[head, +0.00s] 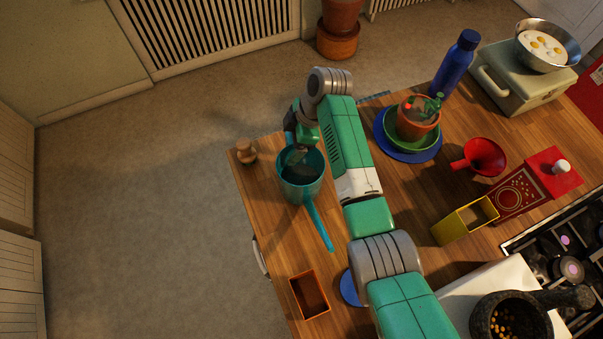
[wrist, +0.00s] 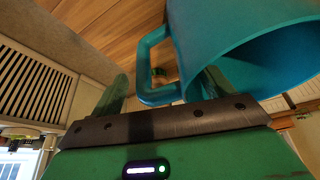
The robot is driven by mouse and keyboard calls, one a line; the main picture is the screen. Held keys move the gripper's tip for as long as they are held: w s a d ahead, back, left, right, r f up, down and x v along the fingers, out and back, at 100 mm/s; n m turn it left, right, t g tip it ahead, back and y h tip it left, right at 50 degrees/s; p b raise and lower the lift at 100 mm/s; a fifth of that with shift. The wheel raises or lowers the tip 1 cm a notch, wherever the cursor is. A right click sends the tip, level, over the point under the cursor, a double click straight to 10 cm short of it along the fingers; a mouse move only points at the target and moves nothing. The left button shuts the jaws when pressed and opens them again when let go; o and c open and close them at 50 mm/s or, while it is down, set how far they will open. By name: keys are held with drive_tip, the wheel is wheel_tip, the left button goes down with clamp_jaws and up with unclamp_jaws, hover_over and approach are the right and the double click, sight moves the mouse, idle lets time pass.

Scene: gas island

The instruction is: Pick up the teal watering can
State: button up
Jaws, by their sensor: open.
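The teal watering can (head: 314,190) stands near the left edge of the wooden counter, its spout pointing toward the front. My gripper (head: 295,150) is at its back rim, and part of it overlaps the can's opening. In the wrist view the can (wrist: 235,35) fills the upper right, with its looped handle (wrist: 148,62) between the two fingers of my gripper (wrist: 160,82). The fingers are apart. The right finger is partly hidden at the can's rim; I cannot tell whether it touches the wall.
A small wooden object (head: 246,152) stands left of the can at the counter's edge. A potted cactus (head: 417,120) on a green saucer and a blue bottle (head: 456,63) stand right of my arm. An orange-brown box (head: 310,295) lies in front.

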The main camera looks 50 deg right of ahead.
drive_tip(key=c, duration=1.5)
wheel_tip(320, 180, up, 4)
drive_tip(key=p, duration=0.3)
drive_tip(key=shift+p, duration=0.4)
drive_tip(key=shift+s+a+r+p, duration=0.15)
drive_tip(key=shift+s+a+p, duration=0.1)
drive_tip(key=shift+p, duration=0.35)
drive_tip(key=p, duration=1.3)
hover_over(308, 194)
drive_tip(key=shift+w+d+r, duration=0.15)
drive_tip(key=shift+r, duration=0.25)
drive_tip(key=shift+s+a+p, duration=0.35)
drive_tip(key=shift+s+p, duration=0.15)
drive_tip(key=shift+s, duration=0.1)
drive_tip(key=shift+s+a+p, duration=0.35)
drive_tip(key=shift+s+p, duration=0.15)
drive_tip(key=shift+s, duration=0.05)
